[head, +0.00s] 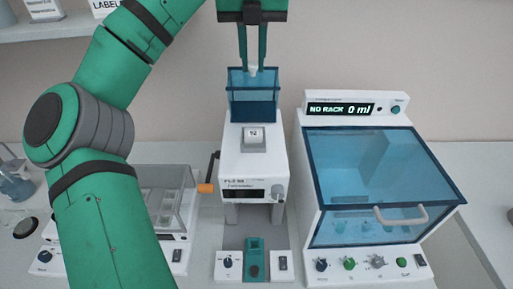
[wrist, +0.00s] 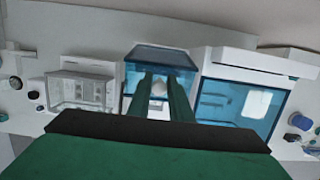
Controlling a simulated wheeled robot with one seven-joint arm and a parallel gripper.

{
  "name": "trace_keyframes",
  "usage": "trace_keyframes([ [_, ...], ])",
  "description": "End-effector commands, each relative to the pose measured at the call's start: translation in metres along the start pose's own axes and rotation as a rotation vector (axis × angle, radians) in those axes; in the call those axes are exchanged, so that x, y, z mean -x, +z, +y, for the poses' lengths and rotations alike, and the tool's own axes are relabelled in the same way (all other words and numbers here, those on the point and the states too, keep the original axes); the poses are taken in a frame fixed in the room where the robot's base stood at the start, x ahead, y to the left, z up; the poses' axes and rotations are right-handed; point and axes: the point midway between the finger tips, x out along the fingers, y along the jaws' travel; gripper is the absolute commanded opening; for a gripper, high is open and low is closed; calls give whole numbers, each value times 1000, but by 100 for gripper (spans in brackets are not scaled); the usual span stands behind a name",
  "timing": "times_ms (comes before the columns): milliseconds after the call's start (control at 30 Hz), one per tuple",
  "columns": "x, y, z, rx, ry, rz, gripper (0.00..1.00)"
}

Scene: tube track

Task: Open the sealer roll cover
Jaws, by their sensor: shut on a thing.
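The sealer (head: 252,150) is the white machine in the middle, with a small display, a grey knob and a side crank with an orange grip. Its roll cover (head: 240,100) is a see-through blue box at the top rear; it also shows in the wrist view (wrist: 136,78). My gripper (head: 254,68) reaches down from above with its fingers shut on a small white knob (head: 252,71) at the cover's top. The knob shows between the fingers in the wrist view (wrist: 159,88). I cannot tell whether the cover is lifted.
A larger white machine (head: 312,200) with a blue lid and a grey handle (head: 400,216) stands close on the right, its display reading NO RACK. A machine with a clear cover (head: 172,190) stands on the left, partly behind my arm. A shelf (head: 45,30) is at upper left.

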Motion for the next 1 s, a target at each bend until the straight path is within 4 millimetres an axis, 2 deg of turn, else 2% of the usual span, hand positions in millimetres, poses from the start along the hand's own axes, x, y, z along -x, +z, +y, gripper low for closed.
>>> trace_keyframes([
  [200, -1, 2, -1, -1, 0, 2, 6],
  [600, -10, 27, -3, -3, 1, 2, 6],
  [867, -10, 29, -3, -4, 1, 1, 6],
  [900, -10, 29, -3, -4, 1, 1, 21],
  [967, -10, 29, -3, -4, 1, 1, 35],
  [1000, -10, 29, -3, -4, 1, 1, 38],
])
